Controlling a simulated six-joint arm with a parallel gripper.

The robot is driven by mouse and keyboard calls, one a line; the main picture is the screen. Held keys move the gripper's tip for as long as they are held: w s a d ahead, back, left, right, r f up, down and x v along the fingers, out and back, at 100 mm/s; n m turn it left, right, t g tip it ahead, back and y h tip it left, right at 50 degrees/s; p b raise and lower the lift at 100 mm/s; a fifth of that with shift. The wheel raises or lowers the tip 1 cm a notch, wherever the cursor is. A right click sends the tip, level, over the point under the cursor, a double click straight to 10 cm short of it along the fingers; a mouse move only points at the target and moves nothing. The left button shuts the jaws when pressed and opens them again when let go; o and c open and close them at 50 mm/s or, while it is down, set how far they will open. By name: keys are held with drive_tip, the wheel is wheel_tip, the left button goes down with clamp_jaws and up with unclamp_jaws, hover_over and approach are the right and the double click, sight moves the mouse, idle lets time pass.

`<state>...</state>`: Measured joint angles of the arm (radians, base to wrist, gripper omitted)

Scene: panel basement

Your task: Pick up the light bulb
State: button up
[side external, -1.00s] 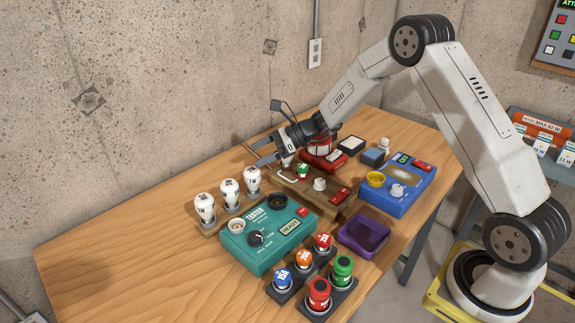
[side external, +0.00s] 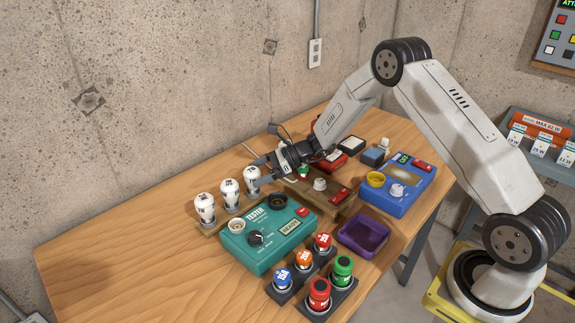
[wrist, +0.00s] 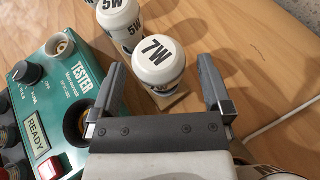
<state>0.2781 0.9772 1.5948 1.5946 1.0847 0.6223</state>
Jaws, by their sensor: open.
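Three white light bulbs stand upright in a row on a wooden holder (side external: 213,231): a left bulb (side external: 205,205), a middle bulb (side external: 229,191) and a right bulb (side external: 252,177). In the wrist view the nearest bulb (wrist: 159,60) reads 7W and the one beyond it (wrist: 124,26) reads 5W. My gripper (side external: 256,167) is at the right bulb in the side view. In the wrist view my gripper (wrist: 163,85) is open, with the 7W bulb ahead and between the lines of its fingers. I cannot tell whether a finger touches it.
A teal tester (side external: 268,243) reading READY stands in front of the bulbs. A purple tray (side external: 364,236), a blue box (side external: 400,187), a wooden box with controls (side external: 316,198) and coloured capped cylinders (side external: 318,293) stand nearby. The table's left part (side external: 110,250) is clear.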

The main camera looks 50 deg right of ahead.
drive_tip(key=shift+x, duration=1)
drive_tip(key=shift+r, duration=0.1)
drive_tip(key=c, duration=1.3)
drive_tip(key=shift+o, duration=0.2)
drive_tip(key=shift+r, duration=0.15)
